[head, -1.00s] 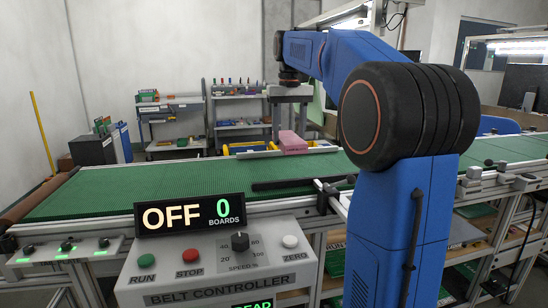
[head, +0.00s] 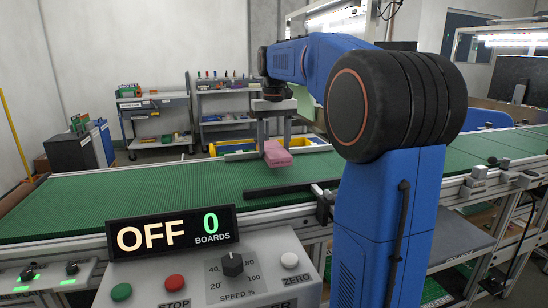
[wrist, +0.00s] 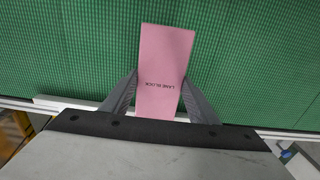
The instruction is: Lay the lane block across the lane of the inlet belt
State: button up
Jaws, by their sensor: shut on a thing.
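The pink lane block (head: 277,154) is held in my gripper (head: 274,140) above the far side of the green inlet belt (head: 130,190). In the wrist view the lane block (wrist: 165,60) sits between the two grey fingers of my gripper (wrist: 160,95), its label facing the camera. Its long side points away from the gripper, out over the belt (wrist: 70,50). In the head view the block looks slightly tilted. How high it is above the belt is hard to tell.
A dark guide bar (head: 290,188) lies over the belt in front of the block. The belt controller (head: 215,270) reads OFF and 0 boards. The belt's left part is clear.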

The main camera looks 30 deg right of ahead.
aim_at(274, 149)
jog(key=shift+f, duration=1.75)
jog(key=shift+f, duration=0.15)
jog(key=o, duration=1.1)
notch_tip(274, 149, up, 12)
jog(key=shift+r, duration=0.15)
